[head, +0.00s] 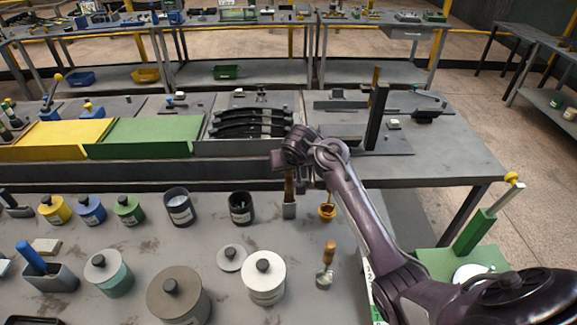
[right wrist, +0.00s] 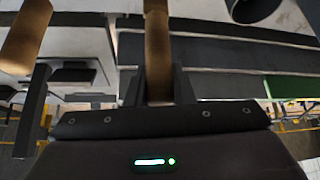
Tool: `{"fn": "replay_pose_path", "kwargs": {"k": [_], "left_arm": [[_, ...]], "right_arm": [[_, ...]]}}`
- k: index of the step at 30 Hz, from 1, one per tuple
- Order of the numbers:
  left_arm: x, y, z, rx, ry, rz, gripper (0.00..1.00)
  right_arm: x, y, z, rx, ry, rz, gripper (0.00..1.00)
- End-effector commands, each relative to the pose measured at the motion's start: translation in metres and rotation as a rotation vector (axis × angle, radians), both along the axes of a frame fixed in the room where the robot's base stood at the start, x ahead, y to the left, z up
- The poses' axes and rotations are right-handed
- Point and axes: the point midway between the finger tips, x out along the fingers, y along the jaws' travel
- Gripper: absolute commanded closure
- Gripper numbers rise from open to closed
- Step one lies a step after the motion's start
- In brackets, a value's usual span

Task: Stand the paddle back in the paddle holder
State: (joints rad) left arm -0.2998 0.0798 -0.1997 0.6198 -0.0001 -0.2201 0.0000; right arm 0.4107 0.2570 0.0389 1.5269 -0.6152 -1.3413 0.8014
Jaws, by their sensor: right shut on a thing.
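My right gripper (head: 292,166) is over the near table, shut on the brown wooden handle of the paddle (head: 289,186). The handle runs between the two fingers in the right wrist view (right wrist: 158,50). Below the handle in the head view is a grey, flat lower part (head: 289,211); whether it touches the table I cannot tell. I cannot tell for sure which thing is the paddle holder. Two open dark cups with labels, one at left (head: 180,212) and one nearer the gripper (head: 241,213), stand left of the paddle. My left gripper is not in view.
Two wooden-handled tools, one beside the paddle (head: 327,213) and one in front (head: 325,277), stand close by my arm. Behind is a raised bench with a dark upright post (head: 376,118).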

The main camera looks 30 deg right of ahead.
Motion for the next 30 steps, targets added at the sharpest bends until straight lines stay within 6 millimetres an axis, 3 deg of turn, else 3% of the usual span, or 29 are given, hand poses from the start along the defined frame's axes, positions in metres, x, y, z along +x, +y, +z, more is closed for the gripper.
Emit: {"fn": "replay_pose_path", "kwargs": {"k": [15,16,21,27,30], "left_arm": [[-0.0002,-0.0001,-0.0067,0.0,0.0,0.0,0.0],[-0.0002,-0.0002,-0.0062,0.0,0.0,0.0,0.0],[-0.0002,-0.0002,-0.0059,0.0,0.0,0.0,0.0],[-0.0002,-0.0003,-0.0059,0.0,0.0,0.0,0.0],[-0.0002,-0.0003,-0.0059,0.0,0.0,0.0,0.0]], "right_arm": [[-0.0002,-0.0002,-0.0113,-0.001,0.001,0.0,1.0],[-0.0002,-0.0002,-0.0107,-0.001,0.001,0.0,0.76],[-0.0002,-0.0002,-0.0105,-0.001,0.001,0.0,0.54],[-0.0002,-0.0002,-0.0103,0.0,0.001,0.001,0.53],[-0.0002,-0.0002,-0.0105,-0.001,0.001,0.0,0.4]]}}
